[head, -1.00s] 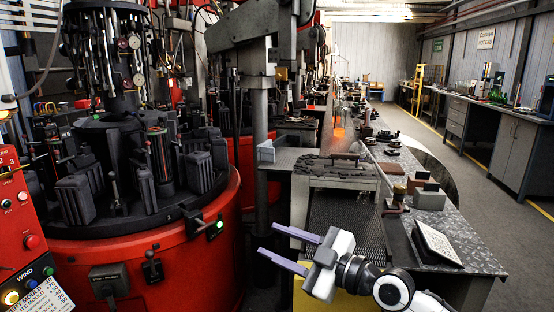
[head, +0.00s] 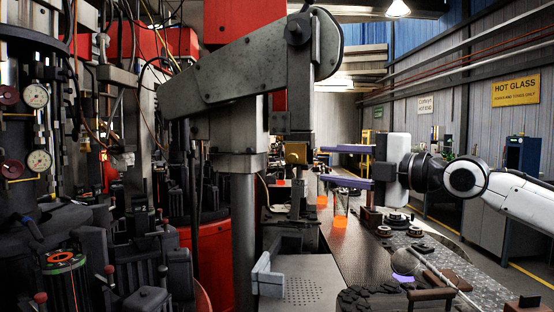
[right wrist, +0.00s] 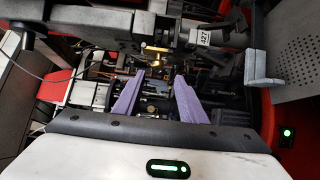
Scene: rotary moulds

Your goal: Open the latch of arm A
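A large grey machine arm (head: 240,65) spans the upper middle of the head view. A brass-coloured block (head: 296,153) sits below its hanging vertical part. I cannot read a letter on this arm, and no latch is clear enough to name. My right gripper (head: 322,164) is open, its two purple fingers pointing left, at about the block's height and to its right in the picture. In the right wrist view my right gripper (right wrist: 158,74) is also open with nothing held between its fingers. A small brass part (right wrist: 153,47) shows beyond the fingertips. My left gripper is not in view.
A grey post (head: 243,225) stands under the arm. A perforated plate (head: 302,282) is at the bottom centre. Black moulds (head: 180,272) crowd the left. A tag reading 427 (right wrist: 204,37) shows in the wrist view.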

